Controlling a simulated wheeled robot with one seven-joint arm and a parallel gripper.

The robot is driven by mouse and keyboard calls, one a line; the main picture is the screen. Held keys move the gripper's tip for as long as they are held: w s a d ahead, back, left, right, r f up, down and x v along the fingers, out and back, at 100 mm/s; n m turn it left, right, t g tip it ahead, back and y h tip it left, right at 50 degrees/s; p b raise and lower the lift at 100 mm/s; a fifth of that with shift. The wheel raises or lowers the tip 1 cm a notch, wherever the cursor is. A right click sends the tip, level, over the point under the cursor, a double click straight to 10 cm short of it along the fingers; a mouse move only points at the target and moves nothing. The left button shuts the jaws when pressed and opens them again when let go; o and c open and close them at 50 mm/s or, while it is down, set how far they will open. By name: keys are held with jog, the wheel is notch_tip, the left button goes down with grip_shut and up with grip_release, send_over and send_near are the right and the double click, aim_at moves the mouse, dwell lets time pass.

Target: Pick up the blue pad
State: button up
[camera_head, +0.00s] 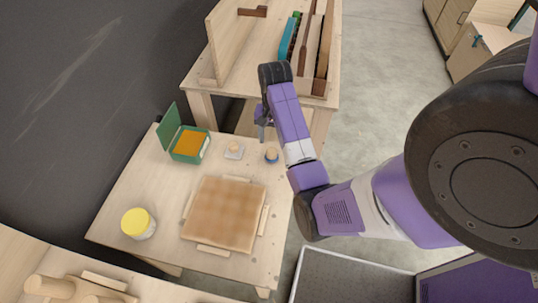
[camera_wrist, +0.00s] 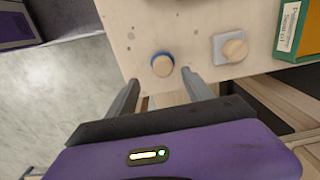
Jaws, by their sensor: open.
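The blue pad (camera_head: 272,159) is a small round pad with a wooden knob on it. It rests near the far right edge of the low wooden table (camera_head: 150,180). In the wrist view the blue pad (camera_wrist: 167,55) sits just beyond the fingertips, about midway between them, with its blue rim showing around the knob. My gripper (camera_head: 262,128) is open and empty, near the table's far right edge and beyond the pad in the head view. In the wrist view both fingers of my gripper (camera_wrist: 160,78) are spread, and nothing is between them.
A pale square pad with a wooden knob (camera_head: 234,150) is beside the blue pad. A green open box (camera_head: 190,145) with orange contents stands left of it. A checked wooden board (camera_head: 224,213) and a yellow-lidded jar (camera_head: 138,223) are nearer. A taller bench (camera_head: 200,82) stands behind.

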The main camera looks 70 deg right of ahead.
aim_at(272, 150)
jog(key=f, duration=0.5)
jog(key=f+p, duration=0.1)
jog(key=f, duration=0.1)
jog(key=shift+w+f, duration=0.15)
jog(key=shift+w, duration=0.15)
grip_shut()
